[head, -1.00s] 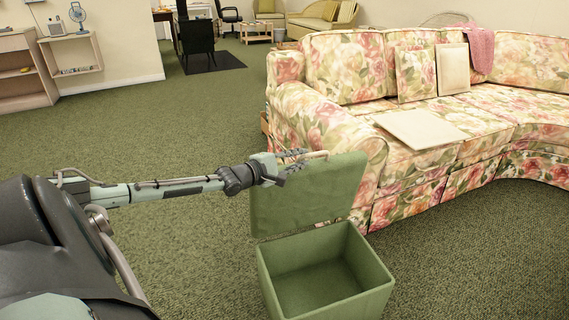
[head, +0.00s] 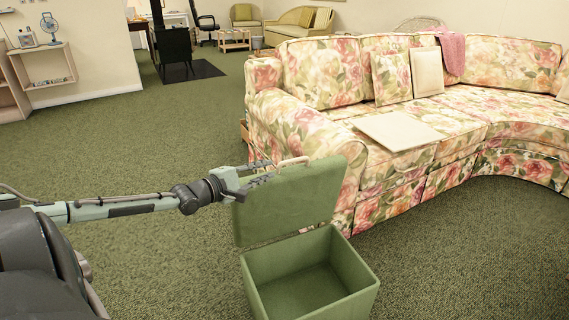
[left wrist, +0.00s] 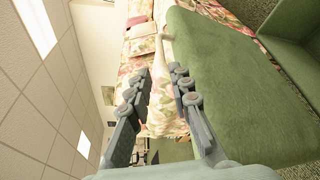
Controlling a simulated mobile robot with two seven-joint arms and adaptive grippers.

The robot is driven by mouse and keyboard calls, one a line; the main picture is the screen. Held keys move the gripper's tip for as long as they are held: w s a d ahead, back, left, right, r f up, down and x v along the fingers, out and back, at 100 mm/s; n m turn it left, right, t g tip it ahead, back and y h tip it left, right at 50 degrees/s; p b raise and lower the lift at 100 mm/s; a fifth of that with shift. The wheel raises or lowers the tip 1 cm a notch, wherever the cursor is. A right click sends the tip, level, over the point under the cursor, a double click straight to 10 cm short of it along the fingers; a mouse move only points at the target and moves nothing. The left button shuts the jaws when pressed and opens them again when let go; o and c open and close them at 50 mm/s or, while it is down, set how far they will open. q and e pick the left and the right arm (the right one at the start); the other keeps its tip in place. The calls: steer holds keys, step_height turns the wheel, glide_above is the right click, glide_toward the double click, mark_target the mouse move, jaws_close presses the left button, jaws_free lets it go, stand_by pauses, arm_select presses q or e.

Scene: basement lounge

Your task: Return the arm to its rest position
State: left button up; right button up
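A green storage box (head: 372,284) stands on the carpet with its lid (head: 300,205) raised upright at its back edge. The box looks empty inside. I cannot tell if a finger touches the lid. My right gripper is not in view.
A floral sofa (head: 310,125) stands behind and right of the box, with a flat pale board (head: 397,130) on its seat. Open carpet (head: 120,140) lies left of the sofa.

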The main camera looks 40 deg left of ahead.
arm_select(q)
steer(key=s+d+f+m+g+p, duration=0.1)
steer(key=s+d+f+m+g, duration=0.4)
steer(key=d+f, duration=0.45)
steer(key=s+d+f+m+g, duration=0.2)
steer(key=s+d+f+m, duration=0.6)
steer(key=f, duration=0.3)
steer(key=s+d+f+m+g+y, duration=0.1)
steer(key=s+d+f+m+g, duration=0.1)
steer(key=s, duration=0.4)
steer(key=s+d+f+m+g+y, duration=0.2)
steer(key=s+d+m+g, duration=0.2)
steer(key=s+m, duration=0.3)
steer(key=shift+s+d+m+p, duration=0.3)
steer(key=shift+d+p, duration=0.05)
steer(key=shift+p, duration=0.05)
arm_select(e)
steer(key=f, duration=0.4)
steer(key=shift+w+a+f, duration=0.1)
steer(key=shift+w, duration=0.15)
